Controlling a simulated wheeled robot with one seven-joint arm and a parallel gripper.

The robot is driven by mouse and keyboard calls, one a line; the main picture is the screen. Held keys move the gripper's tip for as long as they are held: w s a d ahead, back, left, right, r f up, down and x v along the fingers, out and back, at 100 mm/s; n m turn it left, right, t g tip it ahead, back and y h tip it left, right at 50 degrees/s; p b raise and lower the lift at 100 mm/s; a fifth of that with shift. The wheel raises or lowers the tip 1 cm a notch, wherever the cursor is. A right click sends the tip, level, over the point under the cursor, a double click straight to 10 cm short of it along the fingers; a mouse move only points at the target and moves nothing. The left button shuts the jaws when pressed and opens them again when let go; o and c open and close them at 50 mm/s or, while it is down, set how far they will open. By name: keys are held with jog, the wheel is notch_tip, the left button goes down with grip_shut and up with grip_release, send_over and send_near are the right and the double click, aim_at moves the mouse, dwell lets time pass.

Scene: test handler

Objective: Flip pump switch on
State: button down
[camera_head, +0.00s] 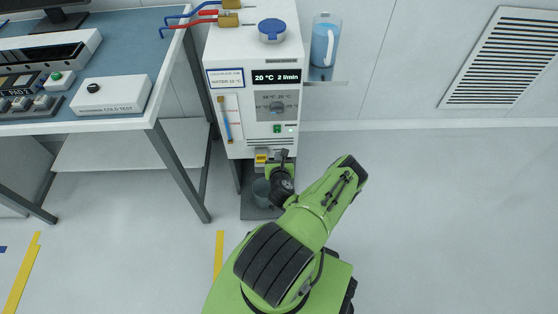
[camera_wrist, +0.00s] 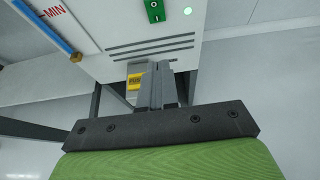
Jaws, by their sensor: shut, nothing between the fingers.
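The green pump switch (camera_head: 277,128) is on the lower front of the white chiller (camera_head: 262,143), below a dial (camera_head: 277,107). In the wrist view the switch (camera_wrist: 154,11) shows at the top edge, marked O and I, with a lit green lamp (camera_wrist: 188,11) to its right. My gripper (camera_head: 284,153) is in front of the chiller's lower edge, below the switch. In the wrist view my gripper (camera_wrist: 157,70) has its fingers together, pointing toward the vented panel. The fingers are apart from the switch. Nothing shows between them.
A yellow-labelled drain valve (camera_wrist: 135,80) sits under the chiller beside my fingers. A bucket (camera_head: 261,188) stands below. A level gauge (camera_head: 229,118) is on the chiller's left front. A workbench (camera_head: 120,122) stands at left. The floor to the right is clear.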

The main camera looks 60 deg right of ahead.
jog(key=p+v, duration=0.2)
jog(key=v, duration=0.1)
jog(key=shift+f, duration=0.3)
dwell(0.3)
